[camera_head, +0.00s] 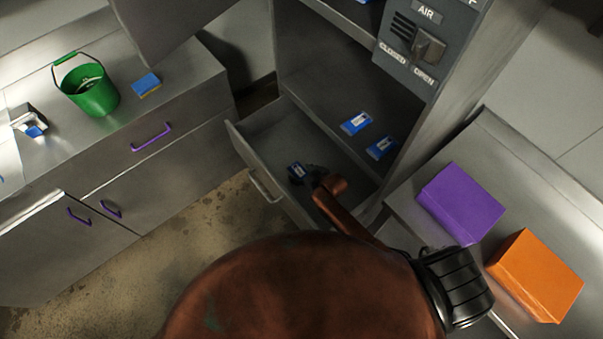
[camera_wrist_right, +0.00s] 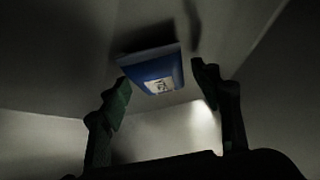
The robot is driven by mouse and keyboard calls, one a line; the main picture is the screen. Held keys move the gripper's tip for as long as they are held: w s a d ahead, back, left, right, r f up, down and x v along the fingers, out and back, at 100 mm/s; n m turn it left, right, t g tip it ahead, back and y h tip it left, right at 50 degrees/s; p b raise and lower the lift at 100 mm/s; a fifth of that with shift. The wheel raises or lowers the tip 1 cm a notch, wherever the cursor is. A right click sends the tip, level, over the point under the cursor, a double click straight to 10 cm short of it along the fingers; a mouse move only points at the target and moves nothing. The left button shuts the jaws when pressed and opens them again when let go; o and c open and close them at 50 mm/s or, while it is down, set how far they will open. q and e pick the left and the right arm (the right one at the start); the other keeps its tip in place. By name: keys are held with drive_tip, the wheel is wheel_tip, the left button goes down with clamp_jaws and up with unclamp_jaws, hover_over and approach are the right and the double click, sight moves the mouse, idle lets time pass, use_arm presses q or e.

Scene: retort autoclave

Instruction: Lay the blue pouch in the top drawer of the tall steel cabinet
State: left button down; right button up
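The tall steel cabinet (camera_head: 320,75) stands open at the back, with its top drawer (camera_head: 262,184) pulled out. A blue pouch (camera_head: 296,170) with a white label is inside the drawer. My right gripper (camera_head: 312,174) reaches down into the drawer beside the pouch. In the right wrist view the right gripper (camera_wrist_right: 162,92) has its fingers spread, and the blue pouch (camera_wrist_right: 148,67) lies just beyond the fingertips with a dark shadow next to it. No grip on the pouch shows. My left gripper is out of view.
Two more blue pouches (camera_head: 356,122) lie on the cabinet shelf above the drawer. A control panel (camera_head: 427,45) is at upper right. Purple (camera_head: 461,203) and orange (camera_head: 535,275) boxes sit on the right counter. A green bucket (camera_head: 92,97) and a sponge (camera_head: 146,83) stand on the left counter.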

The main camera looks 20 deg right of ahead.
drive_tip(key=shift+s+d+r, duration=0.15)
drive_tip(key=shift+s+r, duration=0.1)
drive_tip(key=shift+r, duration=0.2)
drive_tip(key=p+v, duration=0.2)
drive_tip(key=v, duration=0.9)
drive_tip(key=shift+p, duration=0.4)
drive_tip(key=shift+s, duration=0.1)
idle(0.5)
